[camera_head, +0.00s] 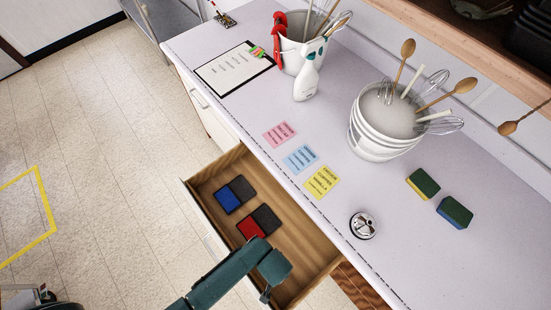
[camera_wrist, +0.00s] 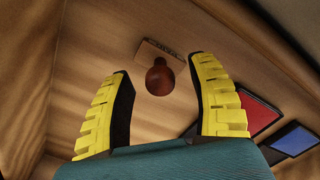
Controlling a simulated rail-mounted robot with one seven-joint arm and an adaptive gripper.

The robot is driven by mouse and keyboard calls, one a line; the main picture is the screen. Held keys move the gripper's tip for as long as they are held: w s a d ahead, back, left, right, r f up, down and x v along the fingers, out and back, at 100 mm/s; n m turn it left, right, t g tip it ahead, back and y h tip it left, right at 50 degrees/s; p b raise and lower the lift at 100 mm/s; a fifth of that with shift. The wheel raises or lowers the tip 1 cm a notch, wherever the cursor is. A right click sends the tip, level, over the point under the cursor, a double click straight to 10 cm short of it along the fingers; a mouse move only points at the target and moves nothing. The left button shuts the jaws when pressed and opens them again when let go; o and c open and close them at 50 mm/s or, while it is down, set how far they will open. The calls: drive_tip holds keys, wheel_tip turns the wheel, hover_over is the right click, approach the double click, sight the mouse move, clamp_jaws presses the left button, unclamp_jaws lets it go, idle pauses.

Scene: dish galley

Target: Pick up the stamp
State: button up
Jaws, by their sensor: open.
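The stamp (camera_wrist: 160,78) lies in the drawer, with a round reddish-brown handle and a flat wooden base. In the wrist view the handle shows between the two yellow fingers of my gripper (camera_wrist: 158,68), which are spread apart with space on both sides. I cannot tell how far below the fingertips the stamp is. In the head view my teal arm reaches down into the open drawer (camera_head: 310,248), and the stamp is not visible there.
A blue ink pad (camera_head: 229,200) and a red ink pad (camera_head: 250,229) lie open in the drawer; both also show at the right of the wrist view. Drawer walls surround my gripper. On the counter above are colored cards (camera_head: 301,158), a bucket (camera_head: 381,130) and sponges (camera_head: 455,212).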

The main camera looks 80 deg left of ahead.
clamp_jaws()
wheel_tip(320, 180, up, 10)
drive_tip(key=shift+r+p, duration=0.1)
drive_tip(key=shift+p, duration=0.6)
drive_tip(key=c, duration=0.8)
unclamp_jaws()
drive_tip(key=shift+c, duration=1.3)
